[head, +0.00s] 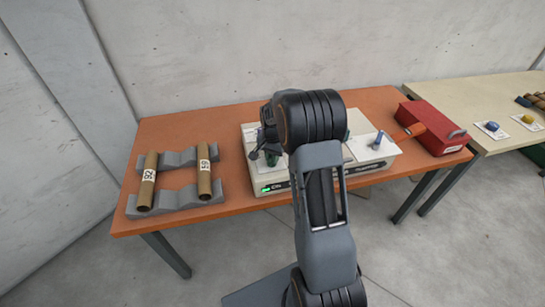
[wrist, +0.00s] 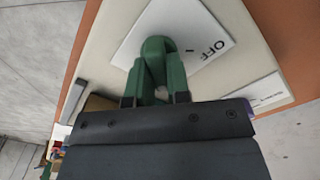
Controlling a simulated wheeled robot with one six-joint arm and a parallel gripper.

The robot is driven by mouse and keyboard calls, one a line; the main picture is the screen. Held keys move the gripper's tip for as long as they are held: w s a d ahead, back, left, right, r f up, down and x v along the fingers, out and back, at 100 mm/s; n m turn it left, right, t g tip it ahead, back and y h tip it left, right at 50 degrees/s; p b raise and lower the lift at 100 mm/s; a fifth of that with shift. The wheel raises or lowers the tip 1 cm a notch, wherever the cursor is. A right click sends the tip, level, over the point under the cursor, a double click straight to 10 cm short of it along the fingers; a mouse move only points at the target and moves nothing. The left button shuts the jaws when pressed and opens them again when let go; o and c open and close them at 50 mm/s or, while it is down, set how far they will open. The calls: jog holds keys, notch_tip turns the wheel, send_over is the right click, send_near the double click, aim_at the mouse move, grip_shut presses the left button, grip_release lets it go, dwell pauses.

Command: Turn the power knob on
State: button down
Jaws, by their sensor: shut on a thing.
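The power knob (wrist: 155,49) is a green, rounded knob on a white plate (wrist: 200,28) marked OFF with a short line mark beside it. My gripper (wrist: 156,84) is shut on the knob, one finger on each side of it. The knob's lower part is partly hidden by the fingers. In the head view the pale winder machine (head: 252,165) stands on the orange table, with a green light lit at its front left. My arm hides the middle of the machine and most of my gripper.
Grey cradles (head: 182,197) with two labelled brown tubes lie at the left of the orange table (head: 232,223). A blue knob (head: 378,141) stands at the machine's right. A red box (head: 433,127) is further right, beside a pale table (head: 485,98) with small items.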

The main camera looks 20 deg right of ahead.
dwell(0.4)
jog(key=c, duration=1.1)
grip_release()
notch_tip(320, 180, up, 14)
jog(key=shift+f, duration=0.1)
jog(key=s+a+n+t, duration=0.1)
jog(key=s+a+n, duration=0.2)
jog(key=s, duration=0.4)
jog(key=s+a+n+t, duration=0.1)
jog(key=s+a+n, duration=0.3)
jog(key=s, duration=0.3)
jog(key=s+a+n+t, duration=0.1)
jog(key=s+a+n, duration=0.2)
jog(key=s, duration=0.5)
jog(key=shift+s+a+r+n+t, duration=0.1)
jog(key=shift+a+r+n+t, duration=0.25)
jog(key=shift+a, duration=0.35)
